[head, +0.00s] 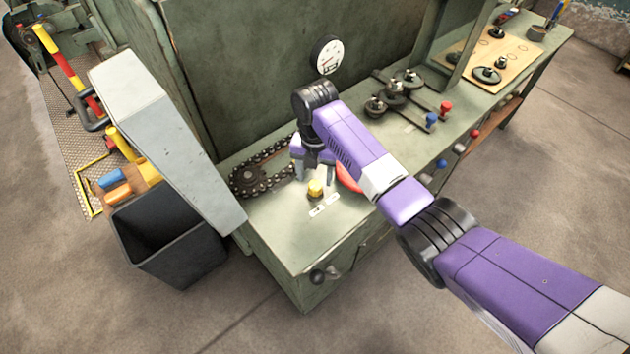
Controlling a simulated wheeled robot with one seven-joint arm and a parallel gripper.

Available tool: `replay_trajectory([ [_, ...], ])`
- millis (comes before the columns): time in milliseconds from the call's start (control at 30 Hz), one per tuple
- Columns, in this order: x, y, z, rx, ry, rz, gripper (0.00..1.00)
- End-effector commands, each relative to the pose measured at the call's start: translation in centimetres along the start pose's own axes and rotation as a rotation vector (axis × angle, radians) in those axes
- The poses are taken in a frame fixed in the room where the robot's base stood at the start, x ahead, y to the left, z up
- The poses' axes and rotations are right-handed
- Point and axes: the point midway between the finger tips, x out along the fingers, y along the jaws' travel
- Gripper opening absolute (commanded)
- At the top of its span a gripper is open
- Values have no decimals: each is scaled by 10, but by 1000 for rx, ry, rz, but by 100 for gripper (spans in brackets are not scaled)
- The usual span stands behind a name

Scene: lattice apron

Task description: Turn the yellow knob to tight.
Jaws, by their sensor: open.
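The yellow knob (315,188) stands on the green bench top near its front left corner, with a small white label plate (324,205) in front of it. My gripper (314,176) points down just behind and above the knob, its two fingers apart. The left finger shows to the left of the knob and the right finger to its right. I cannot tell whether either finger touches the knob. My purple arm comes in from the lower right and hides part of the bench behind the gripper.
A chain on a sprocket (247,178) lies left of the gripper. A red round part (348,178) shows partly behind my arm. A gauge (327,55) is on the back panel. Red and blue knobs (432,119) stand to the right. A grey slanted cover (165,140) and black bin (170,245) stand left.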

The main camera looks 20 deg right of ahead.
Motion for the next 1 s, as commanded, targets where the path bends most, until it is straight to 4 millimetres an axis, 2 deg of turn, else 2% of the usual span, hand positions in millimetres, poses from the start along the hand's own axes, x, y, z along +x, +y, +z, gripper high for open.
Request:
replay_trajectory([
  [100,-19,0,0,-1,-2,2,59],
  [300,-38,0,0,0,0,1,59],
  [867,-41,0,0,1,0,0,59],
  [1000,-41,2,2,63,-8,11,59],
])
